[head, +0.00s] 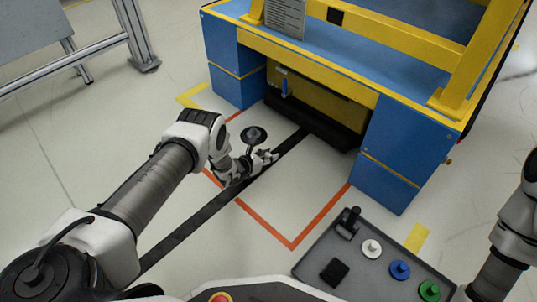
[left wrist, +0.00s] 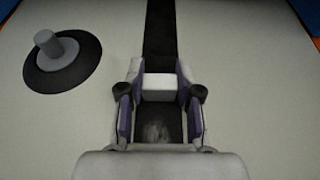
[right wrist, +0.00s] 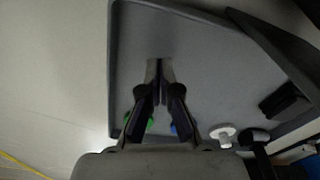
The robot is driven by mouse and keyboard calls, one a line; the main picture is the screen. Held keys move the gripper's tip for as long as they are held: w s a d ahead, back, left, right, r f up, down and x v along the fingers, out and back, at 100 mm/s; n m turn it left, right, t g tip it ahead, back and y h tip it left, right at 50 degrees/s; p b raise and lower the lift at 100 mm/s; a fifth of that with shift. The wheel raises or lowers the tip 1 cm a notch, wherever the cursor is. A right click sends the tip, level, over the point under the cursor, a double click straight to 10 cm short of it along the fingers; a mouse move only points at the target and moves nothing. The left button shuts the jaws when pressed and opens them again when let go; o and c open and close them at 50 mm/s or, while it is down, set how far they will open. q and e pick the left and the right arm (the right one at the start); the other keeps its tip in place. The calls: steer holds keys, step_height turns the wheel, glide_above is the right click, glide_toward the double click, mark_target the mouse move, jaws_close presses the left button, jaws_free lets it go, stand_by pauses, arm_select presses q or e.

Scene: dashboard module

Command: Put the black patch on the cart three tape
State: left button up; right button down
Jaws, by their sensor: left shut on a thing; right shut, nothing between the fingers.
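My left gripper (head: 268,157) is low over the floor, above a black tape strip (head: 200,226). In the left wrist view its fingers are shut on a small pale grey block (left wrist: 160,84); I cannot tell what it is. The strip (left wrist: 160,35) runs beneath and beyond it. A black disc with a grey knob (left wrist: 60,58) lies left of the fingers on the floor; it shows beside the gripper in the head view (head: 253,134). A black square patch (head: 335,272) lies in the grey tray. My right gripper (right wrist: 158,88) is shut and empty above the tray.
The blue and yellow cart (head: 395,120) stands at the back, with the strip running to its underside. The grey tray (head: 310,257) at front right holds white (head: 371,249), blue (head: 399,271) and green (head: 429,290) knobbed pieces and a black piece (head: 348,222). Orange tape (head: 262,222) marks the floor.

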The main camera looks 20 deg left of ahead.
arm_select(q)
steer(key=shift+s+f, duration=0.15)
steer(key=shift+f, duration=0.15)
jaws_close()
steer(key=o, duration=1.2)
jaws_free()
steer(key=shift+f, duration=0.2)
steer(key=shift+r, duration=0.1)
steer(key=shift+s+a+r, duration=0.2)
steer(key=shift+s, duration=0.1)
steer(key=v, duration=1.1)
steer(key=shift+s, duration=0.1)
